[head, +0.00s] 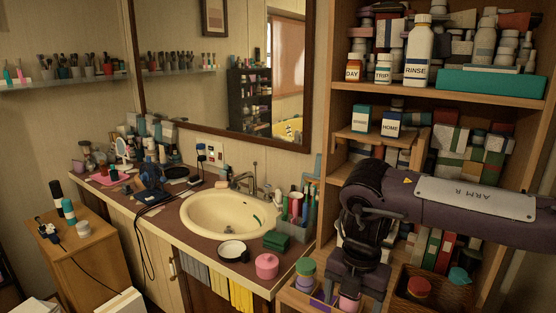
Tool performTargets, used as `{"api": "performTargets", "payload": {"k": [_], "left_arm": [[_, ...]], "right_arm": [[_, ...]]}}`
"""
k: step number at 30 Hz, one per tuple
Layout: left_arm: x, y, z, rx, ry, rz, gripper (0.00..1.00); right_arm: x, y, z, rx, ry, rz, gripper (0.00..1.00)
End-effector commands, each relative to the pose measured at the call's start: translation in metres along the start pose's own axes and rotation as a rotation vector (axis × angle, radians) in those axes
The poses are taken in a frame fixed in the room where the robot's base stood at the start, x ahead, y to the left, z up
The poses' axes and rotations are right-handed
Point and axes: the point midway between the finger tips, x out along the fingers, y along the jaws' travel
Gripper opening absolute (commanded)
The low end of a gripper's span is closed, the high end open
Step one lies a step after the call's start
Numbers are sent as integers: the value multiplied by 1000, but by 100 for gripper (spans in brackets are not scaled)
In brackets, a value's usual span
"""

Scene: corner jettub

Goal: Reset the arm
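My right arm (470,205), dark grey with a pale plate lettered "ARM R", reaches in from the right edge across the front of the wooden shelf unit. It bends down at the wrist. My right gripper (352,292) points downward at the bottom of the view, over the lowest shelf. A pink object (348,304) shows at its fingers, partly hidden; I cannot tell whether the fingers touch or hold it. My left arm and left gripper are not in view.
Shelves hold bottles labelled RINSE (417,60), DAY and TRIP, and HOME (391,125). A woven basket (425,292) and stacked round jars (305,273) flank the gripper. Left are a sink (228,214), a pink pot (266,266) and a cluttered counter. Open space lies before the counter.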

Motion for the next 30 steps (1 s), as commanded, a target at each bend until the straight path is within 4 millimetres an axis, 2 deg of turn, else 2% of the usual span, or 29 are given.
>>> {"api": "performTargets", "payload": {"k": [8, 17, 24, 27, 29, 30], "left_arm": [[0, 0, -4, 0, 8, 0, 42], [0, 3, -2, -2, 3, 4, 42], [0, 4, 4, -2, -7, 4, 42], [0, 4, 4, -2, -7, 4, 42], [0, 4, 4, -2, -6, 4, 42], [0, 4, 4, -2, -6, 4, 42]], "right_arm": [[24, 37, -16, -17, 66, 95, 76], [64, 101, -45, 4, 198, 282, 76], [115, 175, -74, 177, 399, 546, 76], [143, 198, -75, 331, 484, 662, 76], [164, 206, -72, 443, 528, 719, 76], [180, 208, -69, 525, 552, 749, 76]]}}
